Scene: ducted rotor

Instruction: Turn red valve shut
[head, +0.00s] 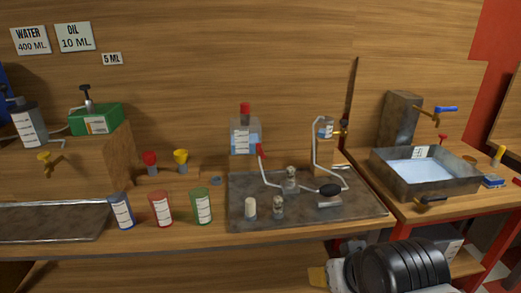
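A small red handle (443,138) stands at the back right of the metal water basin (420,190); it looks like a valve, but it is too small to tell its turn position. A second red-handled lever (261,151) rises over the grey metal plate at mid-bench. I cannot tell for sure which is the red valve. My gripper (325,276) is at the bottom edge, in front of the bench and apart from both. Its fingers are mostly cut off or hidden, so its opening does not show.
A blue-handled tap (443,110) juts out above the basin. The metal plate (355,207) holds bent rods and small fittings. Blue, red and green cans (201,207) stand left of it. Red and yellow funnels (181,159) are behind them. A red-capped bottle (245,135) stands behind the plate.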

